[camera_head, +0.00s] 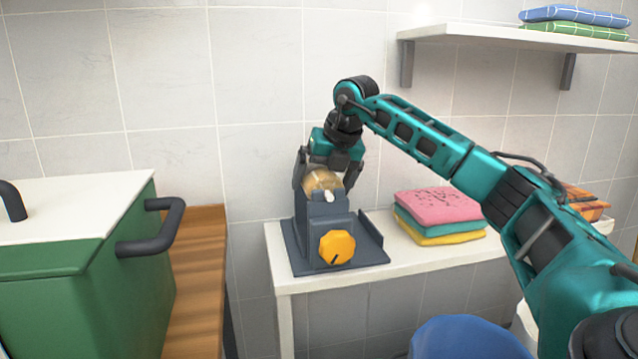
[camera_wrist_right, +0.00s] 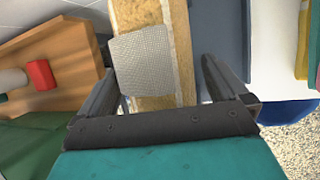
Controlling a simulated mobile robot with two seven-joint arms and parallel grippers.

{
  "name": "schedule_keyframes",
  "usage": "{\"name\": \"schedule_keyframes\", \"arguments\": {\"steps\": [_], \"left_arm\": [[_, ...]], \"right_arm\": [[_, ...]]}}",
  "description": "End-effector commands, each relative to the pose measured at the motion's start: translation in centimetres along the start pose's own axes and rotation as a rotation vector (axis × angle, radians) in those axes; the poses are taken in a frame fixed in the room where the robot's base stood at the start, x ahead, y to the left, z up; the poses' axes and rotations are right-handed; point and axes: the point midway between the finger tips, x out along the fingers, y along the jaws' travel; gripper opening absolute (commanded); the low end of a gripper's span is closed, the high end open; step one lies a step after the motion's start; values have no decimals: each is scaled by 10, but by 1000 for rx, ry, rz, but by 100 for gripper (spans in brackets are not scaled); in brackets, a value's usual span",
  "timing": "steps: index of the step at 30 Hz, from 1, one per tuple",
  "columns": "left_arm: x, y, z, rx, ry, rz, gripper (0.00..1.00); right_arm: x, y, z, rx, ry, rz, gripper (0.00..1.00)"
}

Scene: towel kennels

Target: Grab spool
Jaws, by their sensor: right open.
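The spool (camera_head: 322,181) sits in a dark grey holder (camera_head: 318,212) with an orange knob (camera_head: 337,247) on the white table. Its tan edges and grey woven middle (camera_wrist_right: 145,62) show large in the right wrist view. My right gripper (camera_head: 328,172) points down over the spool. Its fingers are open, one on each side of the spool. In the right wrist view the spool lies between the open fingers (camera_wrist_right: 158,60), with a visible gap on the right. Contact on the left cannot be told. My left gripper is not in view.
Folded pink, teal and yellow towels (camera_head: 438,213) lie right of the holder. A green cabinet (camera_head: 85,270) with a dark handle (camera_head: 152,228) stands at left. A wall shelf (camera_head: 520,38) with folded towels is at upper right. A blue rounded object (camera_head: 465,338) is below.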

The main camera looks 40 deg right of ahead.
Motion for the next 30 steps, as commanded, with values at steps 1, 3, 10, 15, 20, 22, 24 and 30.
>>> {"name": "schedule_keyframes", "arguments": {"steps": [1,3,10,15,20,22,24,30], "left_arm": [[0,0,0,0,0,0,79],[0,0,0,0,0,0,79],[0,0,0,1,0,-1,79],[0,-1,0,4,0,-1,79],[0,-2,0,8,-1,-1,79],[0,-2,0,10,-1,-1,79],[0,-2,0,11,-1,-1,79],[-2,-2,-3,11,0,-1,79]], "right_arm": [[0,0,0,0,0,0,100],[0,0,0,0,0,0,93],[0,0,0,0,0,1,71],[0,0,0,0,1,0,55],[-1,0,0,0,0,1,45],[-1,0,0,0,0,1,45],[-1,0,0,1,0,1,45],[-8,2,4,1,-2,2,45]]}}
